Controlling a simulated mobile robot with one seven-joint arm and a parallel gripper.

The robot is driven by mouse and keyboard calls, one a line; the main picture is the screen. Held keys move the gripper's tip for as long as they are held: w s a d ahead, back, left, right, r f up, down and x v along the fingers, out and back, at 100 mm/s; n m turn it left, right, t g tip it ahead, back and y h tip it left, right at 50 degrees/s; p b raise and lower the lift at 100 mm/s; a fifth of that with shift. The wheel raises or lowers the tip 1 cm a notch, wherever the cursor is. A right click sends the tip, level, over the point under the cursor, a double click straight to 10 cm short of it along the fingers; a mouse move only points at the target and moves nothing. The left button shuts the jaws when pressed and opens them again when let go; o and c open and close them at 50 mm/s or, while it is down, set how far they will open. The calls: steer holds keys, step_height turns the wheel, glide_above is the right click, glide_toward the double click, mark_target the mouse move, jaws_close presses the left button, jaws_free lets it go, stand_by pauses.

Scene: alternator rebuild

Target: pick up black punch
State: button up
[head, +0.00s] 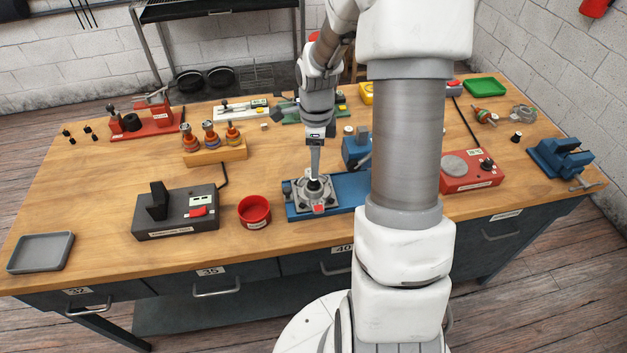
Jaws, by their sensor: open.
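My gripper (315,177) points down over a grey metal housing (317,200) on a blue fixture (349,187) near the front middle of the bench. Its jaws are small in view and seen edge-on. A small dark piece (314,186) shows at the housing's centre, right below the fingertips. It may be the black punch, but I cannot make out its shape. I cannot tell whether the fingers touch it or stand around it. My own arm hides the right part of the blue fixture.
A red cup (254,211) and a black device with a red switch (177,213) stand left of the fixture. A wooden block with coloured rotors (215,154) is behind. A red tester (470,171) and blue vise (560,158) are right. Free bench lies at left.

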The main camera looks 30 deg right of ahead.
mark_target(314, 182)
steer(key=shift+w+a+f+p, duration=0.1)
steer(key=shift+w+f+p, duration=0.1)
steer(key=shift+f, duration=1.45)
steer(key=shift+w+a+f+p, duration=0.1)
steer(key=shift+f+p, duration=0.1)
steer(key=shift+f, duration=1.4)
jaws_close()
